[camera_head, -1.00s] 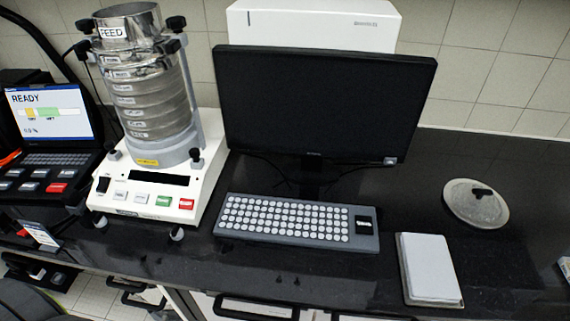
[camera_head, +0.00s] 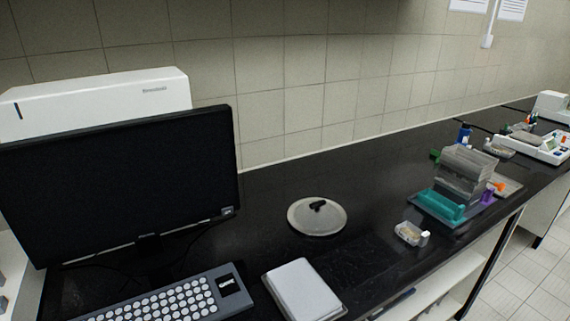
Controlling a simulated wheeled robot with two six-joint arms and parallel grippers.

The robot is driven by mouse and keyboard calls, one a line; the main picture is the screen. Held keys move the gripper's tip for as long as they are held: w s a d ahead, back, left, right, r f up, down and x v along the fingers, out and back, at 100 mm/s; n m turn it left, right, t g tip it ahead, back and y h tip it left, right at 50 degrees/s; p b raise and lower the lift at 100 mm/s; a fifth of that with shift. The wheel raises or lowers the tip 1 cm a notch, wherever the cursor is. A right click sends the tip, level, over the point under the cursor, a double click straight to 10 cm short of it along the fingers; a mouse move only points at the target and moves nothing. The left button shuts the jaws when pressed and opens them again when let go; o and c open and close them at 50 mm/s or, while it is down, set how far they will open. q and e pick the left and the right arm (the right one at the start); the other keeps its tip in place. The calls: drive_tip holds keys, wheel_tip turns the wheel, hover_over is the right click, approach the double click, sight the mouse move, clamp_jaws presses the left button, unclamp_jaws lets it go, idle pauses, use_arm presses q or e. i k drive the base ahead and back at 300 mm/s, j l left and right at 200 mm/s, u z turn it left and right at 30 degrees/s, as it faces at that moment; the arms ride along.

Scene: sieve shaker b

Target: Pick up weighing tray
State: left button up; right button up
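A small whitish tray (camera_head: 410,235) with pale yellowish contents sits on the black bench, right of centre in the head view. It looks like the weighing tray, but it is small in the picture and I cannot be sure. It stands apart from the round lid to its left and from the teal rack to its right. Another small light dish (camera_head: 499,148) with something in it shows farther along the bench. Neither of my grippers is in view.
A round metal lid (camera_head: 317,216) with a black knob, a white pad (camera_head: 303,291), a keyboard (camera_head: 175,300) and a monitor (camera_head: 115,185) stand to the left. A teal rack (camera_head: 436,208) with grey plates and a white bench device (camera_head: 541,146) are to the right. Bare bench lies between.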

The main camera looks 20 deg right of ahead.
sight(407, 230)
drive_tip(key=z, duration=1.35)
drive_tip(key=u, duration=2.85)
drive_tip(key=z, duration=2.8)
